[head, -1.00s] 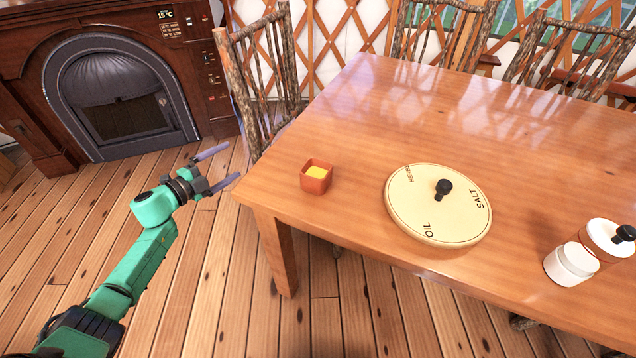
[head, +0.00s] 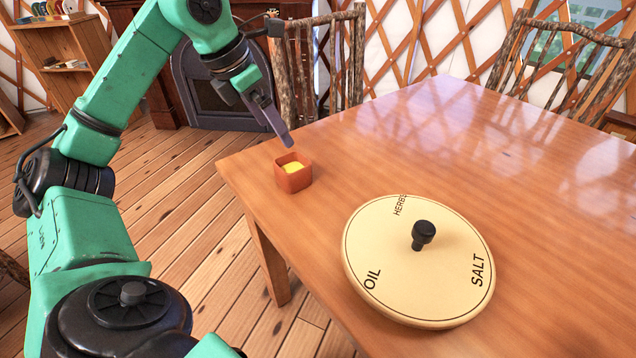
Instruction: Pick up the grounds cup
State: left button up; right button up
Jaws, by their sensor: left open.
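A small square orange-red cup (head: 294,180) with something yellow inside stands upright near the table's left corner. It bears no readable label, so I cannot tell whether it is the grounds cup. My left gripper (head: 281,100) is open, above and behind the cup in the picture. One long greyish-purple finger points down towards the cup's far rim, apparently just short of touching it. The other finger shows poorly. My right gripper is out of view.
A round cream board (head: 385,275) marked HERBS, OIL and SALT, with a black knob (head: 424,233), lies right of the cup. The wooden table (head: 450,140) is otherwise clear here. Twig chairs (head: 318,60) stand behind it, and a fireplace (head: 215,100) is beyond.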

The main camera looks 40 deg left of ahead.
pick_arm(q)
jog(key=b, duration=0.2)
send_near(292, 165)
jog(key=shift+s+d, duration=0.75)
jog(key=shift+d, duration=0.25)
jog(key=b+x, duration=0.1)
jog(key=x, duration=0.2)
jog(key=b+x, duration=0.1)
jog(key=x, duration=0.3)
jog(key=shift+d+f, duration=0.15)
jog(key=shift+d, duration=0.1)
jog(key=shift+w+f, duration=0.15)
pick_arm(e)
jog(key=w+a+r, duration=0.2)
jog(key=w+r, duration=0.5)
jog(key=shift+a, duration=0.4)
pick_arm(q)
jog(key=c, duration=1.2)
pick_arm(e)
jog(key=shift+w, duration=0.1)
pick_arm(q)
jog(key=shift+r, duration=0.2)
